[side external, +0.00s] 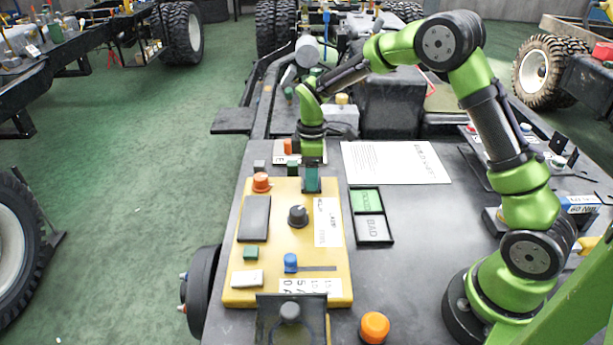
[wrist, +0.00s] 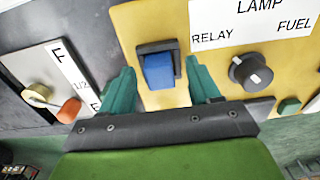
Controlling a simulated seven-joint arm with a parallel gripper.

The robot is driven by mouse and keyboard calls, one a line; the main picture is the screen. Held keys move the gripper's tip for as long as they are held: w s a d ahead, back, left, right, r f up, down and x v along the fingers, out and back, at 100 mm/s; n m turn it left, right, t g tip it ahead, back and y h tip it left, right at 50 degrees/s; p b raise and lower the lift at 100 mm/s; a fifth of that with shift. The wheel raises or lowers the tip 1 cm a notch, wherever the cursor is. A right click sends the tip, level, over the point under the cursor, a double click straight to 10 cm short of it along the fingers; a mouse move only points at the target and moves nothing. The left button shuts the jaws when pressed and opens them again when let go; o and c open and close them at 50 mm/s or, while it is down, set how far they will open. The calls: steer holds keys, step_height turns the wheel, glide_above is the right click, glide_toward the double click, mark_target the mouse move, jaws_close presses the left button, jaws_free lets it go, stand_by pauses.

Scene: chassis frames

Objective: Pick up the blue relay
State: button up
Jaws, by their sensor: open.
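The blue relay (wrist: 158,72) sits in a black socket on the yellow panel (wrist: 130,22), beside the white label reading RELAY, LAMP and FUEL. My gripper (wrist: 160,67) is open in the wrist view, with one teal finger to each side of the relay and a gap on both sides. In the side external view my gripper (side external: 312,182) points down at the far edge of the yellow panel (side external: 270,200). The relay is hidden there behind the fingers. I cannot tell how far down the fingers reach.
A black knob (side external: 297,215), an orange knob (side external: 261,182) and a blue slider knob (side external: 290,262) stand up from the panel. The GOOD and BAD tray (side external: 390,229) lies to its right, near a white sheet (side external: 395,162). The dark table is clear right of the tray.

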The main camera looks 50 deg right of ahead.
steer(key=shift+c, duration=0.4)
jaws_close()
